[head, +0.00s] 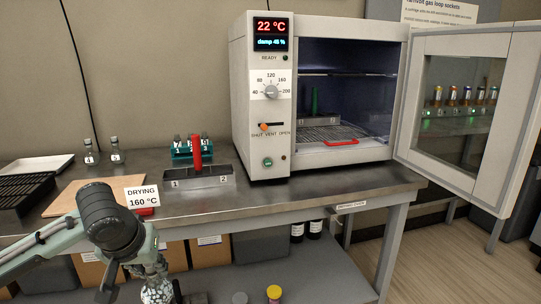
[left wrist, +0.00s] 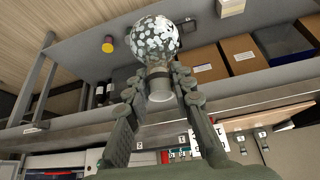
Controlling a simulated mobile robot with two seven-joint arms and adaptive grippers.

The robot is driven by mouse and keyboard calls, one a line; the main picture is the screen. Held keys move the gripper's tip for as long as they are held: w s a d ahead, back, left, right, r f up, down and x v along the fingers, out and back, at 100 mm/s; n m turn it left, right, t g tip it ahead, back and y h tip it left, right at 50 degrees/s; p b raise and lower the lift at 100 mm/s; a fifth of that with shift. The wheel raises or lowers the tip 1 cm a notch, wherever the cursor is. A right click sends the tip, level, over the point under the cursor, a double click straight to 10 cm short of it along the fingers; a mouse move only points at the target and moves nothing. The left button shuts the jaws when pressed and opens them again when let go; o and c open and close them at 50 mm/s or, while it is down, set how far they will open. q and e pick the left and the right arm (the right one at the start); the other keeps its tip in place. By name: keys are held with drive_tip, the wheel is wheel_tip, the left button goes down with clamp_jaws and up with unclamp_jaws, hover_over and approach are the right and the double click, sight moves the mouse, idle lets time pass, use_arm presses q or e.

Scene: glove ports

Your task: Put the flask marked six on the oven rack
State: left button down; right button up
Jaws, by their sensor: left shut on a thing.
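My left gripper (head: 152,268) is in front of the bench, below the level of its top. It is shut on the neck of a round glass flask (head: 157,291) filled with whitish pieces. In the left wrist view the flask's bulb (left wrist: 155,40) sticks out beyond the fingertips (left wrist: 160,82). I cannot read a number on it. The oven (head: 262,95) stands on the bench with its door (head: 465,110) wide open to the right. Its wire oven rack (head: 322,134) has a red front handle (head: 341,142). My right gripper is not in view.
A grey carrier with a red handle (head: 197,152), marked 1 and 2, stands left of the oven. Behind it is a teal rack (head: 181,155) of small flasks. Two small flasks (head: 90,152) (head: 115,150) stand farther left. A "DRYING 160 °C" sign (head: 141,196) stands near the front edge.

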use_arm(q)
drive_tip(key=s+d+f+m+h, duration=0.1)
drive_tip(key=s+d+f+m, duration=0.1)
drive_tip(key=s+d, duration=0.2)
drive_tip(key=d, duration=0.3)
drive_tip(key=shift+s+d+f, duration=0.15)
drive_tip(key=shift+d+f, duration=0.05)
drive_tip(key=shift+f, duration=0.1)
drive_tip(key=shift+a, duration=0.15)
